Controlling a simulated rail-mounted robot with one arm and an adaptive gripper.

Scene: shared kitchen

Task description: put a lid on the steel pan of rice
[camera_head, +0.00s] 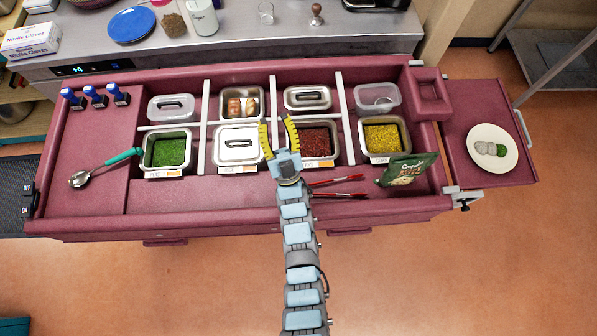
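Steel pans stand in a maroon counter's bays. No open pan clearly shows white rice. In the front row are a pan of green food (169,150), a pan covered by a steel lid (225,143), a pan of red food (318,143) and a pan of yellow grains (382,138). The covered pan's contents are hidden.
White dividers (206,115) separate the bays. A back pan (241,103) holds brownish food; a clear tub (377,96) stands at back right. A ladle (105,168), red-handled utensils (338,195) and a green packet (407,169) lie along the front. A plate (476,160) sits on the right shelf.

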